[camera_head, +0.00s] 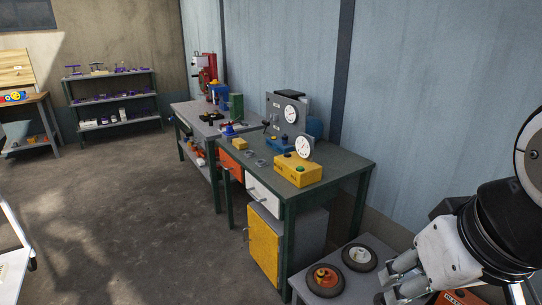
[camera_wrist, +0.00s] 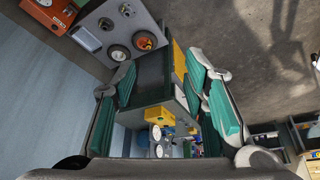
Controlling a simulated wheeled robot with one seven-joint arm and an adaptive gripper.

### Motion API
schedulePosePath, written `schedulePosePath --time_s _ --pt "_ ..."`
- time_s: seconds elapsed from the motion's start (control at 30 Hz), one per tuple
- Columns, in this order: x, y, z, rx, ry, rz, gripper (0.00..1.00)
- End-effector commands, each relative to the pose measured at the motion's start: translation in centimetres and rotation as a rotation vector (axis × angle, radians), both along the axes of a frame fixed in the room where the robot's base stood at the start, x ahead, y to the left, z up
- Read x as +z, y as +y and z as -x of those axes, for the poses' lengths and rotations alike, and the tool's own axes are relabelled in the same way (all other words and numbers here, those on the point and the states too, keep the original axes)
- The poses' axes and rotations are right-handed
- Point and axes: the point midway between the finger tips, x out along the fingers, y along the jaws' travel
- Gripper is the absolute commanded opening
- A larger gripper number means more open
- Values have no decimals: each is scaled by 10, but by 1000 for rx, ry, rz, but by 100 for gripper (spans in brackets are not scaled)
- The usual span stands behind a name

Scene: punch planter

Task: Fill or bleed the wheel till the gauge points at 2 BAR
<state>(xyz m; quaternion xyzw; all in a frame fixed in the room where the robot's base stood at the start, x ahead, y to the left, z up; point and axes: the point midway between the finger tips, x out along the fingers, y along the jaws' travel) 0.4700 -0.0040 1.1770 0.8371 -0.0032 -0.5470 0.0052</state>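Two small wheels lie flat on a low grey table: one with an orange hub (camera_head: 322,276) and one with a pale hub (camera_head: 359,256). Both also show at the top of the wrist view, the orange-hubbed one (camera_wrist: 145,41) right of the pale one (camera_wrist: 117,53). A round white gauge (camera_head: 306,147) stands on a yellow box (camera_head: 298,174) with a green button, on the green workbench. A larger gauge (camera_head: 291,114) is on a grey panel behind. Their readings are too small to tell. My gripper (camera_head: 396,280) is open and empty, right of the wheels; its teal-padded fingers (camera_wrist: 160,85) are wide apart.
The green workbench (camera_head: 345,163) has a blue box (camera_head: 284,145) with a green button, an orange drawer and a white drawer. A yellow-doored cabinet (camera_head: 266,245) stands below. An orange box (camera_wrist: 48,12) is near the wheels' table. The floor (camera_head: 130,210) at left is clear.

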Motion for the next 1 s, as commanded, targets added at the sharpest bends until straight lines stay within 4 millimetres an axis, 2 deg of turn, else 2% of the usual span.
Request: schedulePosePath --time_s 0.3,0.33,0.5,1.0 --pt "0 0 0 0 0 0 40" --pt "0 0 0 0 0 0 38" --pt "0 0 0 0 0 0 0" --pt "0 0 0 0 0 0 0"
